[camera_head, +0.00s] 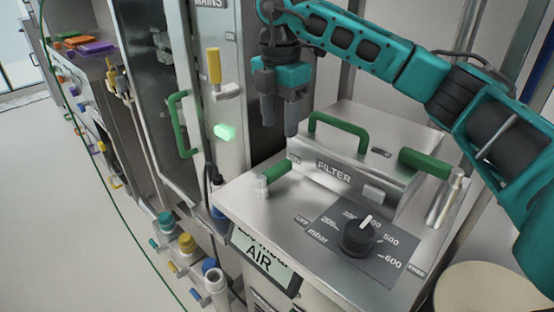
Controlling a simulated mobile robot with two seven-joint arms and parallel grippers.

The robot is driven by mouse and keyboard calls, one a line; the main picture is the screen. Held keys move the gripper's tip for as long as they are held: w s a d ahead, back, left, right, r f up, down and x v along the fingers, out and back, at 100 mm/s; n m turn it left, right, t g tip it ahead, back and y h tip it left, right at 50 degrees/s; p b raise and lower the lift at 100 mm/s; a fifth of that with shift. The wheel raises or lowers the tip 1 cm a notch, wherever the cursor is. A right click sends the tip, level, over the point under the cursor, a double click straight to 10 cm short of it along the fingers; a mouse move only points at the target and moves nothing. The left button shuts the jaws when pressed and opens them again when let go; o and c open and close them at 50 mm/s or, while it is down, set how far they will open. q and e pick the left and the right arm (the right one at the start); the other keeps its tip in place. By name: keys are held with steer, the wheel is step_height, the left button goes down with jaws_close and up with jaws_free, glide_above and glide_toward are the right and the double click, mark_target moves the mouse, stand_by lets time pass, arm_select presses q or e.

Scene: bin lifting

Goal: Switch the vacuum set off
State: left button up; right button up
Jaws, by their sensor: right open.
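The metal unit marked FILTER and AIR, apparently the vacuum set (245,205), stands in the middle right. Its black dial knob (358,238) sits on a grey mbar scale, its white mark pointing up between 300 and 500. The unit has a green loop handle (338,126), a left green grip (274,179) and a right green grip (425,162). A panel marked MAINS carries an upright yellow lever (214,66) and a lit green lamp (224,131). My right gripper (279,122) is open and empty, pointing down between this panel and the unit. My left gripper is out of view.
A cabinet door with a green handle (180,122) stands left of the panel. Capped pipe fittings (187,243) stand low at its foot. A round beige top (490,290) is at bottom right. The floor at left is clear except for a green cable.

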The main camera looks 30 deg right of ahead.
mark_target(279, 165)
step_height(279, 165, down, 10)
steer(key=shift+r+b, duration=0.1)
steer(key=shift+b, duration=0.4)
jaws_close()
stand_by(0.4)
